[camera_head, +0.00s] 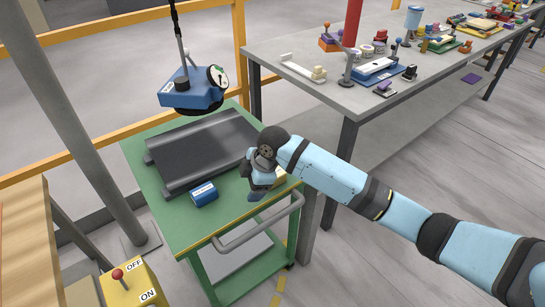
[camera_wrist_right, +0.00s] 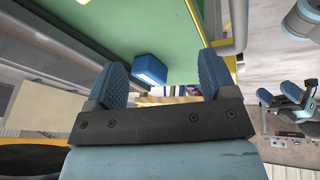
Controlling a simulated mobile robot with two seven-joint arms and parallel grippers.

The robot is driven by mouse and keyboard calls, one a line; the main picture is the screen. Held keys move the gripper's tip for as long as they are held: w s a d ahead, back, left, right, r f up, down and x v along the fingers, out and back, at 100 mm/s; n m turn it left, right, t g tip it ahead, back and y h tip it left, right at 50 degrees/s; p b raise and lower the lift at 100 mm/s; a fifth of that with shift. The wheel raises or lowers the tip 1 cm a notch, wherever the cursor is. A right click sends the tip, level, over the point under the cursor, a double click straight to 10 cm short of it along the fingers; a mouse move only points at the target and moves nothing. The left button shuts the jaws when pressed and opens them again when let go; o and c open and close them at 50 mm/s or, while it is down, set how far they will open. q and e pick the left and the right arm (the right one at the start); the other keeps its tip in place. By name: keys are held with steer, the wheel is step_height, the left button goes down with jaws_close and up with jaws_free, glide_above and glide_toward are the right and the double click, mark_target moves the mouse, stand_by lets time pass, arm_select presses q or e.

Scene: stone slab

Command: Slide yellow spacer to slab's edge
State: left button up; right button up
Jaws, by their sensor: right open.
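The dark grey slab (camera_head: 205,150), with raised long sides, lies on the green cart top. My right gripper (camera_head: 257,191) is over the cart's near right corner, to the right of a blue box. Its two blue fingers are spread with nothing between them in the wrist view (camera_wrist_right: 163,78). A small pale yellow piece (camera_head: 281,178) shows just right of the gripper, partly hidden by it; I cannot tell for certain that it is the yellow spacer. My left gripper is not seen in the head view.
The blue box (camera_head: 203,194) lies on the green cart (camera_head: 180,220) in front of the slab; it also shows in the wrist view (camera_wrist_right: 150,69). A blue lifting device (camera_head: 192,90) hangs above the slab's far side. A cluttered grey table (camera_head: 300,52) stands at the back right.

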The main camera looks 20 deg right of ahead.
steer(key=w+d+r+n+g+h+b, duration=0.2)
steer(key=w+d+r+n+h+b, duration=0.2)
steer(key=w+d+r+b, duration=0.3)
steer(key=f, duration=0.4)
steer(key=s+f+b, duration=0.1)
steer(key=f, duration=0.3)
steer(key=f+b, duration=0.1)
steer(key=f, duration=0.3)
steer(key=shift+s+d+f, duration=0.2)
steer(key=shift+d+f, duration=0.15)
steer(key=shift+f, duration=0.05)
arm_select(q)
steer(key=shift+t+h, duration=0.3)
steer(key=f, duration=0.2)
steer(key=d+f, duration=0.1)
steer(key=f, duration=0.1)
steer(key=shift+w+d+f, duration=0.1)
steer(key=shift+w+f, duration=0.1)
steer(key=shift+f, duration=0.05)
